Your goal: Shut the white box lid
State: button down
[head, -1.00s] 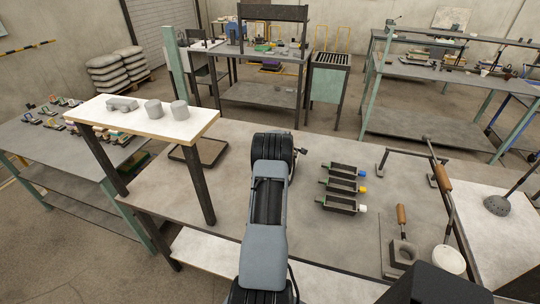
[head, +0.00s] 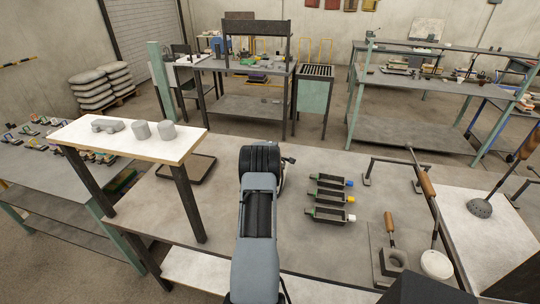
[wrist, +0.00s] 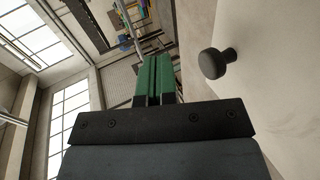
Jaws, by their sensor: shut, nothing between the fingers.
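In the wrist view, a pale, near-white panel (wrist: 270,75) fills the right side and carries a round black knob (wrist: 213,63). It looks like the white box lid, but its edges and the box itself are out of view, so I cannot tell how far open it is. My gripper (wrist: 155,62) has green fingers pressed together, with nothing between them. The fingertips are left of the knob in the picture and appear apart from it. In the head view, my arm covers the gripper, and I cannot make out the white box.
The grey workbench (head: 225,220) holds several dark moulds (head: 328,198), a wood-handled tool (head: 390,232) and a white round vessel (head: 436,264) to the right. A ladle (head: 480,207) stands over a pale table. A raised white shelf (head: 100,148) stands left.

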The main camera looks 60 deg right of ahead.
notch_tip(320, 180, up, 12)
jog(key=p, duration=0.1)
jog(key=shift+s+d+f+p, duration=0.2)
jog(key=shift+s+d+p, duration=0.05)
jog(key=shift+p, duration=0.05)
